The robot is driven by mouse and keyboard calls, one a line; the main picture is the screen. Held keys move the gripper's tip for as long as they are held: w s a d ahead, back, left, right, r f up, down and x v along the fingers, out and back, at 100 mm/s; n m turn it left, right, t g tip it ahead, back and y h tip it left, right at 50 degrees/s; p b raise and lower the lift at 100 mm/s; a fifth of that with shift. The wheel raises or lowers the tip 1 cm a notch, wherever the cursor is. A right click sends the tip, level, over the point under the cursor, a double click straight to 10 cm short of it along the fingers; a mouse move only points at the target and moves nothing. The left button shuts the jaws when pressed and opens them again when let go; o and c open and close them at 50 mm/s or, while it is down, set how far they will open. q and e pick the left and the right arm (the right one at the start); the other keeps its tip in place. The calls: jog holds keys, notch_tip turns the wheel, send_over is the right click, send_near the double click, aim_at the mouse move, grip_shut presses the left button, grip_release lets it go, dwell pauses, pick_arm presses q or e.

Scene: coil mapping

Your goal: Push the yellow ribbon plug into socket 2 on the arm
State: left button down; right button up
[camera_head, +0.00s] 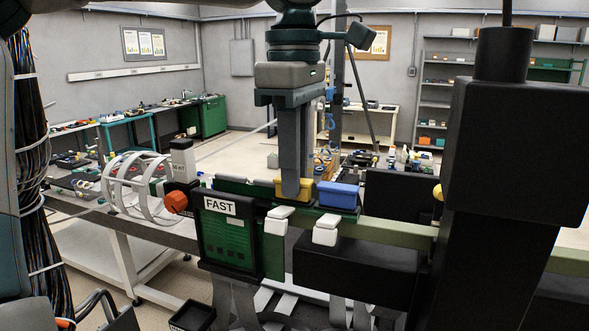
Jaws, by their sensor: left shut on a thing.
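My left gripper (290,190) comes down from the top centre, fingers pointing down. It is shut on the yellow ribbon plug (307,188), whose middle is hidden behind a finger. The plug is at the dark green top of the arm (400,232), a pale green horizontal bar. I cannot tell from this view whether it is seated in a socket or just above one. A blue plug (338,196) sits just right of it. Socket numbers cannot be read. My right gripper is not in view.
Left of the plugs stands a green panel marked FAST (228,238) with a red knob (176,202). White blocks (325,230) hang on the arm's front. A white ring frame (138,186) is at left. A large black body (515,150) blocks the right side.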

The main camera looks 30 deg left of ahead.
pick_arm(q)
jog(key=shift+f, duration=0.1)
jog(key=c, duration=1.6)
grip_release()
jog(key=shift+r, duration=0.2)
jog(key=shift+r+b, duration=0.3)
jog(key=shift+r, duration=0.3)
notch_tip(320, 180, up, 7)
jog(key=shift+f+b, duration=0.1)
jog(key=shift+b, duration=0.65)
jog(key=shift+r+p, duration=0.9)
jog(key=shift+r, duration=3.65)
